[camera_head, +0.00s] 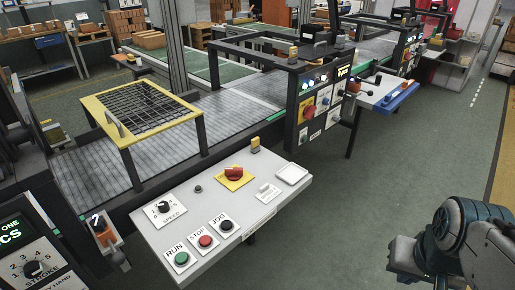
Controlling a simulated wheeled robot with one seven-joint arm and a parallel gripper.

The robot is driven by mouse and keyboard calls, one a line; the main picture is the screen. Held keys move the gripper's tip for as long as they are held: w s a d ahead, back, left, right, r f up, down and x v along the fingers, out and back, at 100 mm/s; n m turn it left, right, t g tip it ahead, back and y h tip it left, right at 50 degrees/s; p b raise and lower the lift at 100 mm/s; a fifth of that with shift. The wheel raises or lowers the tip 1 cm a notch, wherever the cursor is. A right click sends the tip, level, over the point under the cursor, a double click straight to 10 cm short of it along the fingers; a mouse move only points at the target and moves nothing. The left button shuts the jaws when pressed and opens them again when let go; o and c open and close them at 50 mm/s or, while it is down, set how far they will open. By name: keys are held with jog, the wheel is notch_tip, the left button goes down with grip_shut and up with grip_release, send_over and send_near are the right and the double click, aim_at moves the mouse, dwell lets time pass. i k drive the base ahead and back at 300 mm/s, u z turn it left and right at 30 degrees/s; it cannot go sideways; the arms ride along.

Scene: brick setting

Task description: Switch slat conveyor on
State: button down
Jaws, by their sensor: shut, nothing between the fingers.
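The slat conveyor (225,118) runs behind a pale control desk (240,215), with a grey slatted bed. On the desk are a green RUN button (182,258), a red STOP button (205,241) and a black JOG button (226,225). A black SPEED knob (164,207) sits at the left.
A yellow-framed mesh guard (140,107) stands over the conveyor. Another control panel (315,110) with a red knob is beyond the desk. A panel marked STROKE (35,262) is at the lower left. Green floor (345,205) is clear between desk and arm.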

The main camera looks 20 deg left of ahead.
aim_at(233, 173)
jog(key=u, duration=0.4)
jog(key=i, duration=0.65)
jog(key=u, duration=1)
jog(key=i, duration=0.25)
jog(key=u, duration=0.2)
